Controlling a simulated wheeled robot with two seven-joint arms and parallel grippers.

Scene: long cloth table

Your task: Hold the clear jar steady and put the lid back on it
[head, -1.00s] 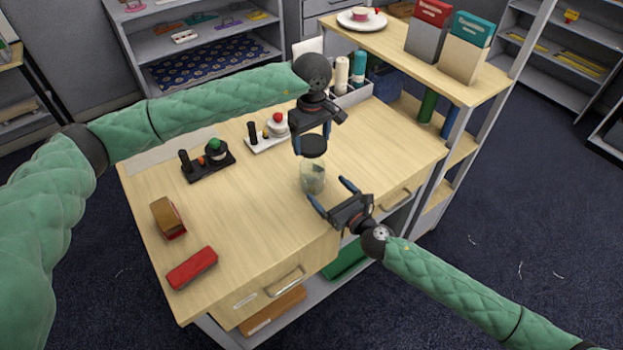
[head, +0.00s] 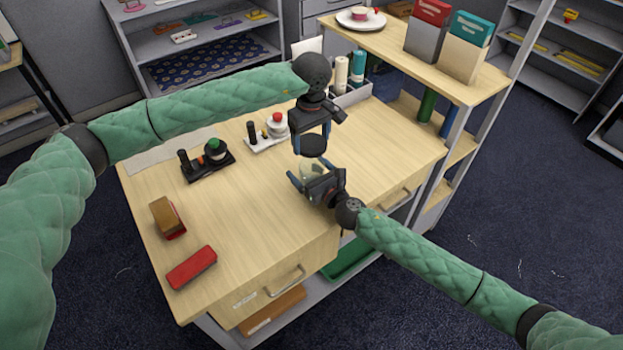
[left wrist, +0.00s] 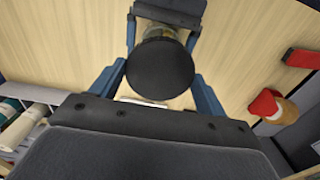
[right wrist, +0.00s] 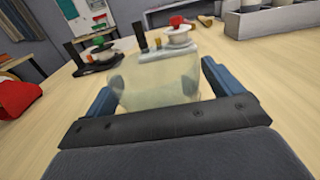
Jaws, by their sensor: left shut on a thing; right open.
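The dark round lid (head: 313,145) is held between the fingers of my left gripper (head: 311,140), which is shut on it above the table. The lid also shows in the left wrist view (left wrist: 160,68). The clear jar (head: 311,170) stands on the table below the lid, partly hidden by my right gripper (head: 306,184). In the right wrist view the jar (right wrist: 155,80) is between the two open blue fingers, with a small gap visible on the right side. The lid is apart from the jar, above it.
On the table (head: 250,220) are a black tray with a green-topped item (head: 208,160), a white tray with a red-topped item (head: 268,130), a brown-and-red block (head: 167,217) and a red case (head: 192,268). A grey bin with rolls (head: 350,90) stands behind.

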